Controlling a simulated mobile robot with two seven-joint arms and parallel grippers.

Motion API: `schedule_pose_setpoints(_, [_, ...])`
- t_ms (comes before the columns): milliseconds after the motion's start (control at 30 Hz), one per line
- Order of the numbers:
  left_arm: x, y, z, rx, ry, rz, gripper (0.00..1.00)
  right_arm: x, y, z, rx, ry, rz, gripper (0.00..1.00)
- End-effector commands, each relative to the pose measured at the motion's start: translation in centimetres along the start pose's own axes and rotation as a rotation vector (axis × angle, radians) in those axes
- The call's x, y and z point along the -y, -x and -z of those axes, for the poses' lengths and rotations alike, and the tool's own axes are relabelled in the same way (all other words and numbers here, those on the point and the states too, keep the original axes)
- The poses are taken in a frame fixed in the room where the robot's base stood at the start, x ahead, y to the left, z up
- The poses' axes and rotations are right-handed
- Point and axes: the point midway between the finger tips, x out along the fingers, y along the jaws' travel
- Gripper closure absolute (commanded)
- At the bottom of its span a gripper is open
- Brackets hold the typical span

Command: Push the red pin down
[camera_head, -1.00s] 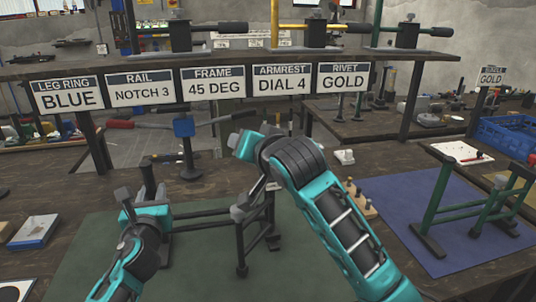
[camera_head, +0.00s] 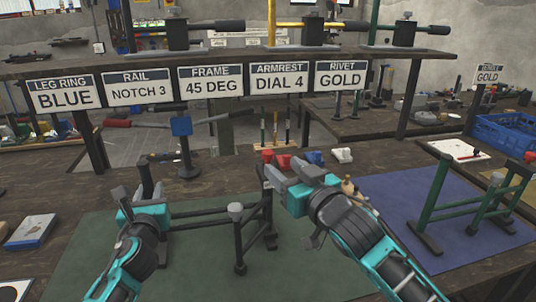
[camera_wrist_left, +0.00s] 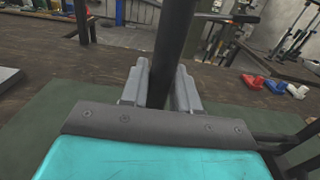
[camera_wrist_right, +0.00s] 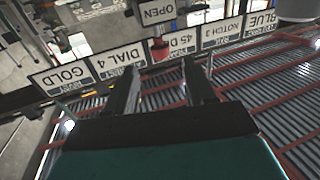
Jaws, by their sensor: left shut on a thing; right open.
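My left gripper (camera_head: 143,200) is shut on a dark upright post of the black frame (camera_head: 205,225). The post (camera_wrist_left: 165,50) stands between its fingers in the left wrist view. My right gripper (camera_head: 287,178) is open and empty, above the right part of the frame near a grey-capped post (camera_head: 236,212). In the right wrist view its fingers (camera_wrist_right: 165,88) point up at the sign row, which appears upside down. A small red piece (camera_wrist_right: 160,50) shows beyond the fingertips; I cannot tell whether it is the red pin. I cannot clearly identify that pin in the head view.
Small red parts (camera_head: 283,162), a blue part (camera_head: 314,157) and a white part (camera_head: 342,155) lie behind the right gripper. A green frame (camera_head: 435,205) stands on the blue mat (camera_head: 395,215) at right. The green mat (camera_head: 195,275) has bare room in front.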

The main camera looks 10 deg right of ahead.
Motion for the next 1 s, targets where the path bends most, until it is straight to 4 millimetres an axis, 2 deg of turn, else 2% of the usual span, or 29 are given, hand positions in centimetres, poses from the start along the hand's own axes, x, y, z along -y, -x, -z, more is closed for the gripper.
schedule_pose_setpoints(33, [0.1,0.0,-0.2,0.004,0.005,0.002,1.0,0.0,-1.1,0.2,-0.003,0.0,0.0,0.46])
schedule_pose_setpoints(200, [0.1,0.0,-0.2,0.004,0.005,0.002,1.0,0.0,-4.2,0.1,-0.001,-0.002,-0.001,0.46])
schedule_pose_setpoints(400, [0.1,0.0,-0.2,0.004,0.005,0.001,1.0,0.0,-6.7,0.1,0.0,-0.002,-0.001,0.46])
schedule_pose_setpoints(600, [0.1,0.0,-0.2,0.004,0.005,0.001,1.0,0.1,-7.7,0.1,0.0,-0.002,0.001,0.46])
schedule_pose_setpoints(867, [0.1,0.0,-0.2,0.004,0.005,0.001,1.0,0.1,-7.8,0.0,0.001,-0.002,0.001,0.46])
schedule_pose_setpoints(1000, [0.1,0.0,-0.2,0.004,0.005,0.001,1.0,0.0,-7.8,0.0,0.001,-0.002,0.0,0.57])
